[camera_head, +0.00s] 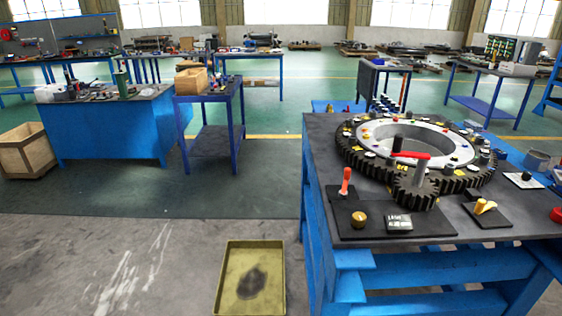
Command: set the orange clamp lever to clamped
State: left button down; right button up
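A small lever with an orange-red handle (346,178) stands nearly upright near the left front corner of the workbench on the right. A second small lever, yellow-orange (484,206), sits tilted on a dark square plate at the right front of the same bench. I cannot tell for sure from colour alone which one is the clamp lever, and no clamped marking is readable. Neither of my grippers is in view, and nothing touches either lever.
A large dark gear ring (465,180) fills the blue bench's top, with a small gear and red-handled crank (410,155) in front. A brass knob (359,219) and labelled block (399,223) sit near the front edge. A yellow tray (222,285) lies on the floor to the left.

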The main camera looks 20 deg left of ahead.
aim_at(343, 193)
jog(key=u, duration=0.2)
jog(key=i, duration=1.2)
jog(key=z, duration=0.3)
